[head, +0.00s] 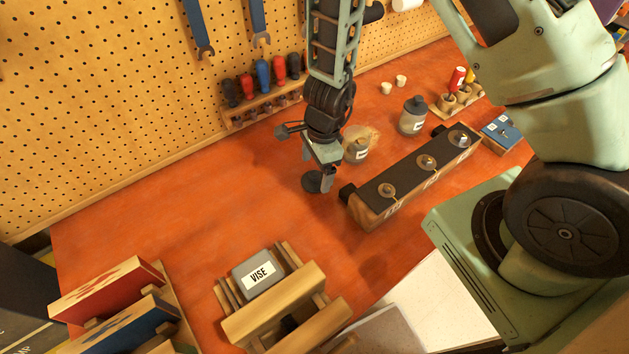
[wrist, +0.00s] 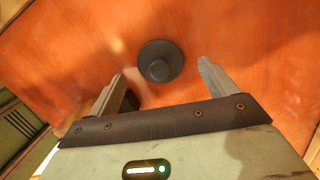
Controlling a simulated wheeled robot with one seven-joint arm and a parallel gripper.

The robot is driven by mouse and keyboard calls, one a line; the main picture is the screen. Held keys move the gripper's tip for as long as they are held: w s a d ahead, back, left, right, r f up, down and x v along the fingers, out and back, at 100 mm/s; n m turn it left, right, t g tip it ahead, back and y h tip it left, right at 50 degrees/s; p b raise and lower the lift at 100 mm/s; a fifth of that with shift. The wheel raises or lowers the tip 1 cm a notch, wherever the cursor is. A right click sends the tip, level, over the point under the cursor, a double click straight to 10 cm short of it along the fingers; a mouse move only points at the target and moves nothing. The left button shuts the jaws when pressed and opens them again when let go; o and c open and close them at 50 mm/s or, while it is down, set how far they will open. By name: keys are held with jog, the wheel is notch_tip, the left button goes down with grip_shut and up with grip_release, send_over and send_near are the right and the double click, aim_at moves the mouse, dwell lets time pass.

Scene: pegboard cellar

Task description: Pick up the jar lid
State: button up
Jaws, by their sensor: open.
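The jar lid is a dark grey disc with a small round knob. It lies on the orange-red bench top and shows in the wrist view (wrist: 160,61), between and slightly beyond my fingertips. In the head view the lid (head: 314,182) sits just under my gripper (head: 322,165), which partly covers it. My gripper points down, its jaws apart and empty; it also shows in the wrist view (wrist: 166,70). I see no finger touching the lid.
A dark-topped wooden block with several round metal pieces (head: 408,172) lies close to the right. Another grey jar (head: 412,116) stands behind it. A wooden vise (head: 272,305) is at the front, and a screwdriver rack (head: 262,114) is at the back. The bench left of my gripper is clear.

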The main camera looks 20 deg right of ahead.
notch_tip(320, 180, down, 3)
jog(key=shift+a+r+b, duration=0.1)
jog(key=shift+b, duration=0.4)
jog(key=shift+r, duration=0.1)
jog(key=c, duration=1.1)
jog(key=shift+o, duration=0.2)
